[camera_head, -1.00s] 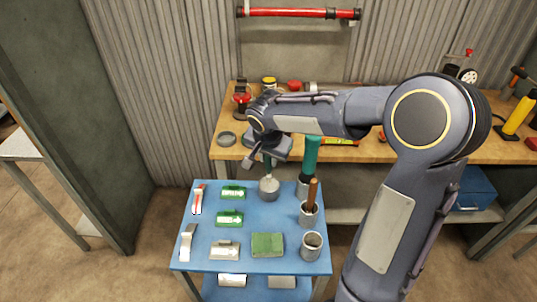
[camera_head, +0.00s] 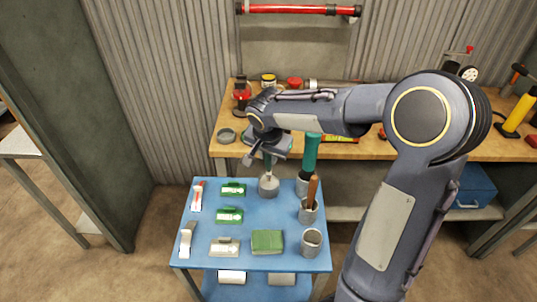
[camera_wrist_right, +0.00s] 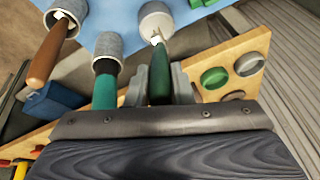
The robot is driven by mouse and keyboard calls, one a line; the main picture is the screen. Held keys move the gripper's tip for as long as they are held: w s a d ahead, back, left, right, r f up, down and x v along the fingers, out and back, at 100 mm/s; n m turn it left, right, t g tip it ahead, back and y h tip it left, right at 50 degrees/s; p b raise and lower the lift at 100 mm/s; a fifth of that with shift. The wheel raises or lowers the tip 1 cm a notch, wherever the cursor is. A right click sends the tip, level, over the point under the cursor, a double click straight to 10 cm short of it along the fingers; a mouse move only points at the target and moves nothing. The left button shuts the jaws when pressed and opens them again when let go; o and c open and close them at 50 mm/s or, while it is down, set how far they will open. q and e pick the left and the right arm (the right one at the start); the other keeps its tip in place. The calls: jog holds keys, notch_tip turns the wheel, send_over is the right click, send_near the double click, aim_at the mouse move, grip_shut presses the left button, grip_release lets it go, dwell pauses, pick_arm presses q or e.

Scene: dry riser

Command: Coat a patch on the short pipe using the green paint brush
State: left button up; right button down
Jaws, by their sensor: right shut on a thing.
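My right gripper (camera_head: 262,152) is shut on the dark green handle of the green paint brush (camera_wrist_right: 159,78). The brush is upright, its pale ferrule (camera_head: 268,171) showing above a grey cup (camera_head: 269,187) on the blue table; its bristles are hidden in the cup. In the wrist view the handle sits between the two grey fingers, above the cup (camera_wrist_right: 157,22). A red pipe (camera_head: 298,10) is fixed level on the wall at the top; I cannot tell for sure that it is the short pipe. My left gripper is not in view.
Close by stand cups with a teal-handled tool (camera_head: 311,152) and a brown-handled brush (camera_head: 312,190), plus an empty cup (camera_head: 312,241). Green boxes, a green pad (camera_head: 267,241) and small tools lie on the blue table (camera_head: 206,262). A wooden bench (camera_head: 226,152) stands behind.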

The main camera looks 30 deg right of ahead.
jog(key=shift+f+b, duration=0.45)
jog(key=shift+b, duration=0.25)
dwell(1.7)
jog(key=shift+r+p, duration=2.25)
jog(key=shift+r, duration=1.35)
